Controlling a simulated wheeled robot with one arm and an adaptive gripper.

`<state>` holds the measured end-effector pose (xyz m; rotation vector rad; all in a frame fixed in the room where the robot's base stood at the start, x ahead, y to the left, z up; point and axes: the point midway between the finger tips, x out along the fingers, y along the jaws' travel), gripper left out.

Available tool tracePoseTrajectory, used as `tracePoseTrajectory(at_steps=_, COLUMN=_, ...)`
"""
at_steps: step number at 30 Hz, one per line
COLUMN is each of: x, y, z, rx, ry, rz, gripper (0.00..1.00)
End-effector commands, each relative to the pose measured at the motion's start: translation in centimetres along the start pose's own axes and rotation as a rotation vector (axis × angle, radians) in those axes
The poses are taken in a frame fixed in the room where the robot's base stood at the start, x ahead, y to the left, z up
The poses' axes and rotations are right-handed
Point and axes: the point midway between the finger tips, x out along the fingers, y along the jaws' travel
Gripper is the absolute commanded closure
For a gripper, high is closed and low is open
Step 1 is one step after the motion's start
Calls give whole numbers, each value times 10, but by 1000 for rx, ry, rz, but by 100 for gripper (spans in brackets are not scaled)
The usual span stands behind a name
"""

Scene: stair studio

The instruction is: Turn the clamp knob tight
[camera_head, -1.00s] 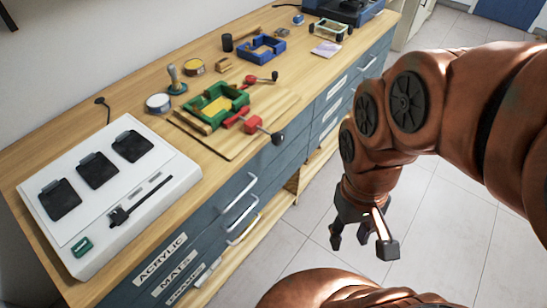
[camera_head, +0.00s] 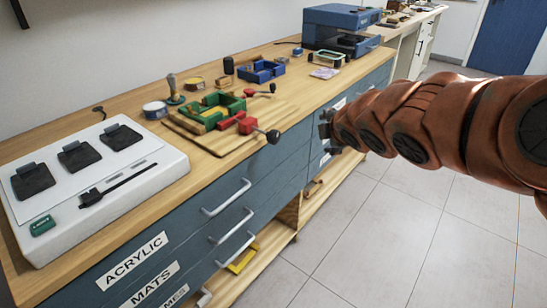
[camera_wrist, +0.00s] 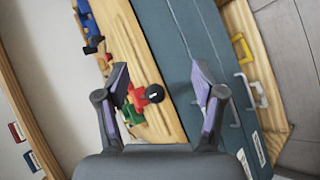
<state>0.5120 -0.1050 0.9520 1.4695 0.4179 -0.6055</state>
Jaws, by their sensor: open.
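A green frame (camera_head: 212,104) with a yellow-tan block inside sits on a wooden board (camera_head: 190,132) on the counter. A red clamp (camera_head: 246,124) on its near right side ends in a dark round knob (camera_head: 273,137) that sticks out past the counter's front edge. A second red clamp (camera_head: 256,92) with a dark knob (camera_head: 272,87) sits behind. My gripper (camera_head: 325,130) is to the right of the near knob, in front of the drawers. In the wrist view my gripper (camera_wrist: 160,74) is open and empty; the near knob (camera_wrist: 154,95) shows between its fingers, apart from them.
A white device (camera_head: 130,165) with dark pads stands at the left. A stamp (camera_head: 173,92), tins, a blue frame (camera_head: 262,71) and a blue machine (camera_head: 340,28) stand along the counter. Drawer handles (camera_head: 226,197) stick out below. The floor in front is clear.

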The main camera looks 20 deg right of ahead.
Motion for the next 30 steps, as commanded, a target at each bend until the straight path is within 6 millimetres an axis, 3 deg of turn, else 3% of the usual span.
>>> tracePoseTrajectory(at_steps=1, x=21, y=-1, z=-2, rx=-98, ry=26, rz=69, gripper=31)
tracePoseTrajectory(at_steps=3, x=33, y=13, z=-7, rx=-253, ry=59, rz=172, gripper=31)
tracePoseTrajectory(at_steps=11, x=60, y=36, z=-30, rx=-823, ry=113, rz=558, gripper=31)
tracePoseTrajectory(at_steps=21, x=65, y=-3, z=-60, rx=-1441, ry=80, rz=984, gripper=31)
tracePoseTrajectory(at_steps=30, x=63, y=-20, z=-69, rx=-1604, ry=58, rz=1101, gripper=31)
